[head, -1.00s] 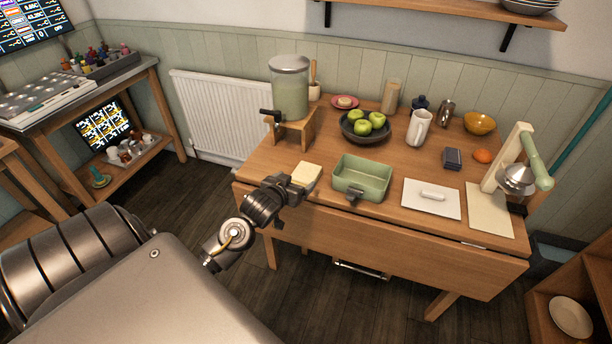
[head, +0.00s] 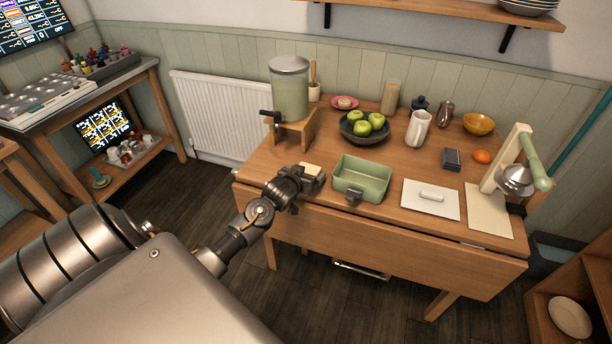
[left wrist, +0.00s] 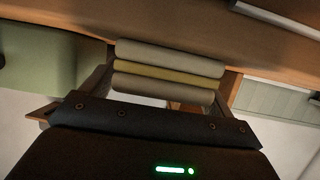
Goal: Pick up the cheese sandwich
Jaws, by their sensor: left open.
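The cheese sandwich (head: 311,169) lies on the wooden table near its front left edge, left of the green dish. In the left wrist view the sandwich (left wrist: 168,72) shows as two pale slices with a yellow layer between them. My left gripper (head: 308,178) is open at the sandwich and hides much of it in the head view. In the left wrist view the fingers (left wrist: 165,90) stand at either side of the sandwich; I cannot tell whether they touch it. My right gripper is not in view.
The green dish (head: 361,195) stands close to the right of my left gripper. A drink dispenser (head: 290,95) on a wooden stand is behind it. A bowl of green apples (head: 362,125) and a white lid (head: 431,198) are further right.

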